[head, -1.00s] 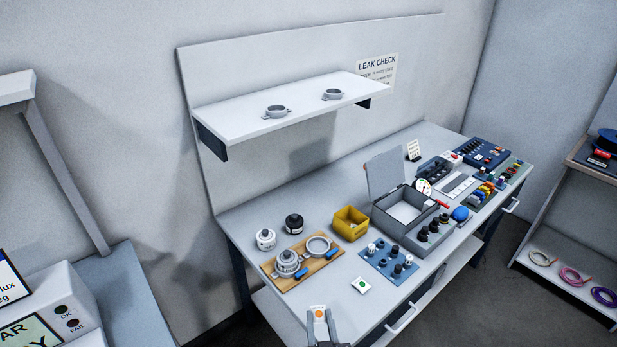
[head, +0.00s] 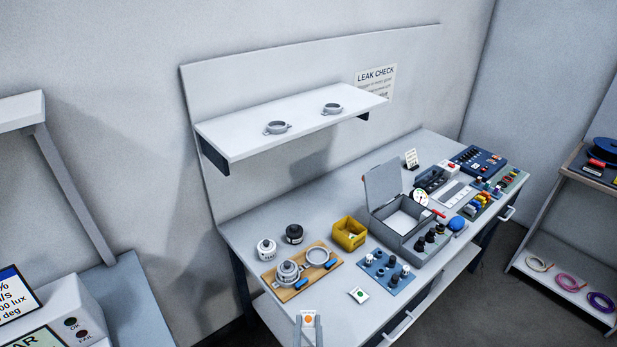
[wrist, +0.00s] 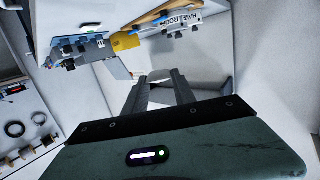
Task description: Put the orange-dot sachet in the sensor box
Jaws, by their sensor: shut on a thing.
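The white sachet with the orange dot (head: 308,318) is held upright at the near front edge of the bench in the head view. My gripper (head: 309,323) is shut on it, with a finger on either side. In the wrist view my gripper's dark fingers (wrist: 160,82) point away, and the sachet is hard to make out between them. The grey box (head: 393,235), apparently the sensor box, stands open farther back to the right, its lid raised and a pale interior showing. It is well apart from my gripper.
A green-dot sachet (head: 358,295) lies on the bench right of my gripper. A shelf (head: 290,121) overhangs the back.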

